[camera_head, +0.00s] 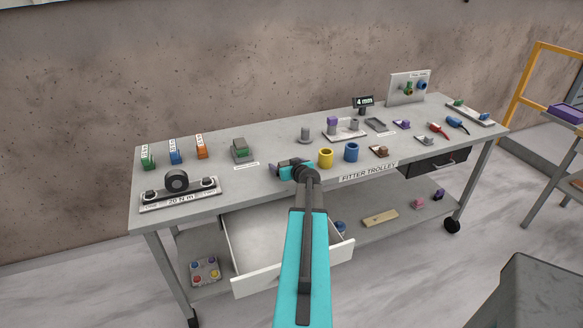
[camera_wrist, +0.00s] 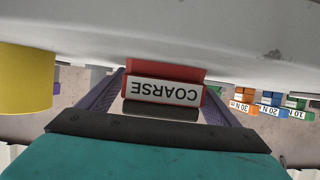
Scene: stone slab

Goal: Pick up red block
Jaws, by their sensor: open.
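The red block (camera_wrist: 163,71) sits in the middle of the wrist view, which is upside down. A white label on it reads COARSE, and a dark grey part shows beside the label. My gripper (camera_wrist: 163,82) is open, with one purple finger at each side of the block. The gaps between fingers and block look small; I cannot tell whether either touches. In the head view my gripper (camera_head: 284,167) is low over the front part of the bench top, left of the yellow cup. The red block cannot be made out there, behind my gripper.
The yellow cup (camera_head: 326,158) stands close to my gripper, with a blue cup (camera_head: 351,152) beyond it. A green-topped block (camera_head: 240,150) stands behind left. A dial tool (camera_head: 178,182) lies at the left. A drawer (camera_head: 285,255) hangs open below the front edge of the trolley (camera_head: 220,197).

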